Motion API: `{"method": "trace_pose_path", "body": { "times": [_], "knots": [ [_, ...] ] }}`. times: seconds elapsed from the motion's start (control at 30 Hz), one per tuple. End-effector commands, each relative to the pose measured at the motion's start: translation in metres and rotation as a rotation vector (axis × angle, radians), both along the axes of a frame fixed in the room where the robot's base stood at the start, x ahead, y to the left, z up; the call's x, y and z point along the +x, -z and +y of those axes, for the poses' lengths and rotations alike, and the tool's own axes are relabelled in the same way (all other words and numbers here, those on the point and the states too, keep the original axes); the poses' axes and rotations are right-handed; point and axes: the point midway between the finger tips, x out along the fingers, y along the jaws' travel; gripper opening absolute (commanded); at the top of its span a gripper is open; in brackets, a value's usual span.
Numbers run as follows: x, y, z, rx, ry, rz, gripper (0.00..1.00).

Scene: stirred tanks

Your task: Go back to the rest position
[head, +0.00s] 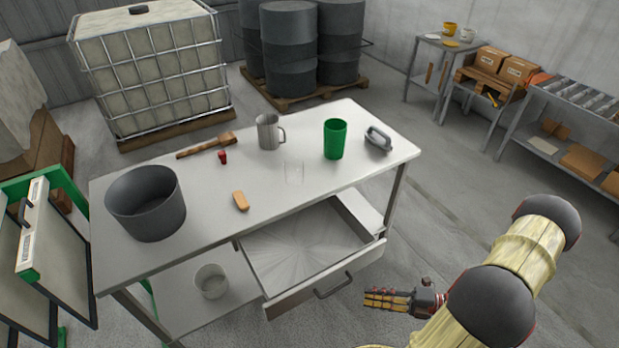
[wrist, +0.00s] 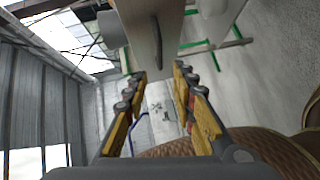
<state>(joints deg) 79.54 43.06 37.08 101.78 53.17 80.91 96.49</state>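My gripper (head: 368,298) is at the lower right of the head view, in front of the table and beside the open drawer (head: 318,296). Its yellow-padded fingers point left, toward the drawer's handle (head: 333,286), and look apart from it. In the wrist view, the two fingers of my gripper (wrist: 159,78) stand apart with nothing held between them. The drawer is pulled out and looks empty.
A pail (head: 211,282) stands on the lower shelf. Floor right of the table is clear.

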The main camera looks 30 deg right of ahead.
Motion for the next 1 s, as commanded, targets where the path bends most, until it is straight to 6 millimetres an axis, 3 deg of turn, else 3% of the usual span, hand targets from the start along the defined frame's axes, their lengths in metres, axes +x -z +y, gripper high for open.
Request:
{"method": "trace_pose_path", "body": {
  "times": [0.17,0.33,0.57,0.8,1.0],
  "knots": [
    [0.0,0.0,0.0,-0.008,-0.002,-0.009,0.26],
    [-0.003,0.006,0.002,-0.133,-0.037,-0.112,0.26],
    [-0.034,0.017,0.033,-0.378,-0.231,-0.336,0.26],
    [-0.063,-0.009,0.039,-0.694,-0.563,-0.626,0.26],
    [-0.069,-0.044,0.034,-0.922,-0.947,-0.906,0.26]
  ]
}}
